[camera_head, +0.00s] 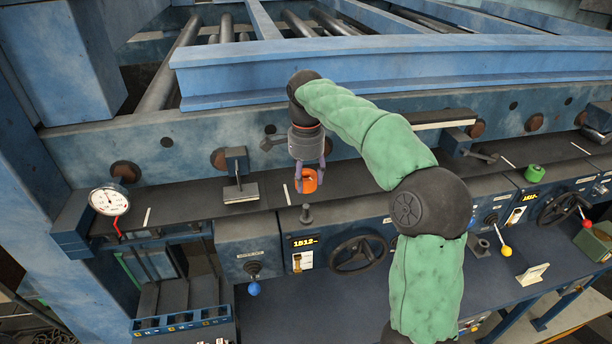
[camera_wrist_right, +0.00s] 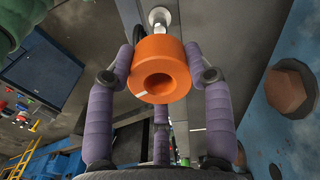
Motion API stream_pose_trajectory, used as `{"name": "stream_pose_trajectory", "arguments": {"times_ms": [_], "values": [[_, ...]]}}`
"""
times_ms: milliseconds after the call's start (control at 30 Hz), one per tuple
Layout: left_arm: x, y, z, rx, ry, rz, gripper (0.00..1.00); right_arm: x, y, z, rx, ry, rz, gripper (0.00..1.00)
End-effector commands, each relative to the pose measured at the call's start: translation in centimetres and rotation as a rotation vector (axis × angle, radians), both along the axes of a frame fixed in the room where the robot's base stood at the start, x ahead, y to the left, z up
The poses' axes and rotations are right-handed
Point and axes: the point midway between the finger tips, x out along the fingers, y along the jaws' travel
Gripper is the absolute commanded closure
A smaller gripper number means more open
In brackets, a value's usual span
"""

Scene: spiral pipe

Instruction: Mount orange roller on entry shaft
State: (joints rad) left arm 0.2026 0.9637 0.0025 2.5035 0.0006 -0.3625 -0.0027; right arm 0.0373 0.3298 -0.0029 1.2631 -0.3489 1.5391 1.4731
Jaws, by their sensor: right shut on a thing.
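The orange roller (camera_head: 309,181) is a short ring with a round hole. My right gripper (camera_head: 309,173) points down and is shut on it, above the dark shelf. In the right wrist view the purple fingers grip the orange roller (camera_wrist_right: 162,68) from both sides, and its hole faces the camera. A short dark peg with a knob-like top (camera_head: 306,213), possibly the entry shaft, stands just in front of and below the roller. A pale metal shaft end (camera_wrist_right: 160,16) shows beyond the roller in the wrist view; the roller looks apart from it. My left gripper is not in view.
A metal block (camera_head: 240,190) stands on the shelf to the left, near a round dial gauge (camera_head: 109,200). A handwheel (camera_head: 358,254) is below. The blue beam (camera_head: 350,75) runs behind.

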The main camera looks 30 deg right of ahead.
Motion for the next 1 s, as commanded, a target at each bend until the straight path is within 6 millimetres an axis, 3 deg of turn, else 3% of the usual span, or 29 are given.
{"name": "stream_pose_trajectory", "arguments": {"times_ms": [600, 1000], "values": [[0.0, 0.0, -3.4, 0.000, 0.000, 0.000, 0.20, 0.0, 0.0, -4.9, 0.000, 0.000, 0.000, 0.89], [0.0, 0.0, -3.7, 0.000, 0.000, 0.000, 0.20, 0.0, 0.0, -5.5, 0.000, -0.001, 0.000, 0.89]]}}
